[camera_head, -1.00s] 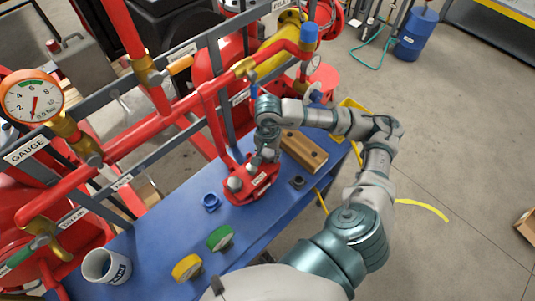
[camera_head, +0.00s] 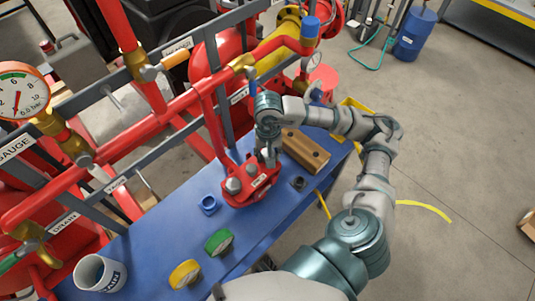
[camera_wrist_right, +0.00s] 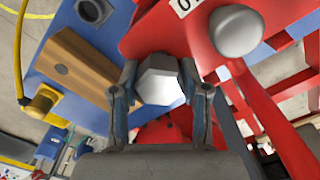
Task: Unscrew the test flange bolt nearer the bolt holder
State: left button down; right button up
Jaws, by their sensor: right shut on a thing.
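The red test flange (camera_head: 262,184) sits on the blue bench with two grey hex-headed bolts. One bolt (camera_head: 233,185) stands free at its left; this bolt also shows at the top of the wrist view (camera_wrist_right: 236,30). My right gripper (camera_head: 268,160) is over the flange's other bolt, the one nearer the brown block. In the wrist view its fingers (camera_wrist_right: 163,90) are shut on this hex bolt head (camera_wrist_right: 160,78), one on each side. The brown block with holes (camera_head: 305,151), likely the bolt holder, lies right of the flange. My left gripper is not in view.
A blue ring (camera_head: 209,205) and a dark nut-like part (camera_head: 298,183) flank the flange. Green tape (camera_head: 219,242), yellow tape (camera_head: 185,273) and a white mug (camera_head: 99,273) stand at the front left. Red pipes (camera_head: 150,135) rise behind the bench (camera_head: 255,222).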

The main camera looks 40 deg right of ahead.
jog(key=o, duration=1.2)
jog(key=shift+s+f, duration=0.1)
jog(key=shift+o, duration=0.2)
notch_tip(320, 180, up, 12)
